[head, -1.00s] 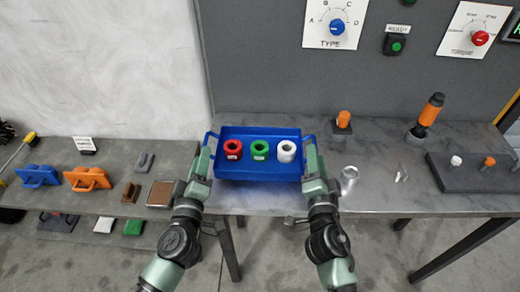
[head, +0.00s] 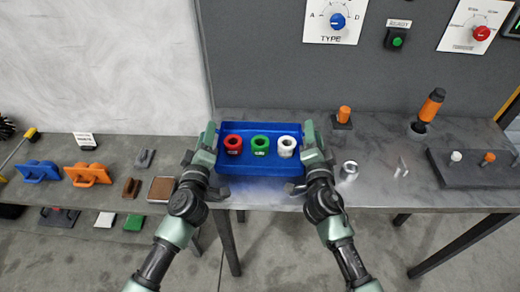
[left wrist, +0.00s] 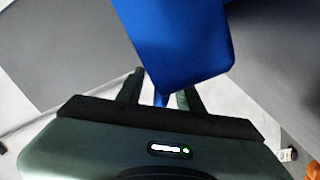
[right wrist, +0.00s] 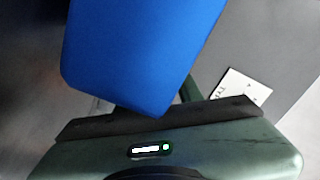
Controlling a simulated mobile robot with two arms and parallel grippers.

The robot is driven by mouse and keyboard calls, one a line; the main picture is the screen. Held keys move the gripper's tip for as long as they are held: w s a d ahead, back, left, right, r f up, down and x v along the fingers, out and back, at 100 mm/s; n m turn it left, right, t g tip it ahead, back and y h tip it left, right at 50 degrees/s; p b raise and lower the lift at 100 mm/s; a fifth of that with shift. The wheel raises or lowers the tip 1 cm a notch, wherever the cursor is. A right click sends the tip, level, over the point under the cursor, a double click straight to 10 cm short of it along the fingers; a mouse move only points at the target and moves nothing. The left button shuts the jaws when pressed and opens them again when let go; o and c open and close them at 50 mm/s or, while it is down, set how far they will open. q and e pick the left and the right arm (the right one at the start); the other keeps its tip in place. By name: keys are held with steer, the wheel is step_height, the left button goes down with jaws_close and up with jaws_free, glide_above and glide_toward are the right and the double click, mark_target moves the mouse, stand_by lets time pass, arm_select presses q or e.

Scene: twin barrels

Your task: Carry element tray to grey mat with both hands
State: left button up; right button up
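My left gripper (head: 208,138) is at the tray's left end. In the left wrist view its two fingers (left wrist: 160,90) stand apart, with a narrow blue handle between them and a gap visible. My right gripper (head: 312,134) is at the tray's right end. In the right wrist view the tray (right wrist: 140,55) hides most of its fingers, so its grip is unclear. I cannot make out a distinct grey mat.
To the right stand a metal cylinder (head: 349,170), an orange piece (head: 344,114), an orange-handled tool (head: 430,108) and a dark block with pegs (head: 470,168). A panel (head: 290,75) rises behind.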

arm_select(q)
jaws_close()
arm_select(e)
jaws_close()
steer(key=shift+f, duration=0.1)
stand_by(1.0)
arm_select(q)
steer(key=shift+w+r, duration=0.1)
steer(key=shift+r, duration=0.2)
arm_select(e)
steer(key=shift+w+r, duration=0.1)
steer(key=shift+r, duration=0.3)
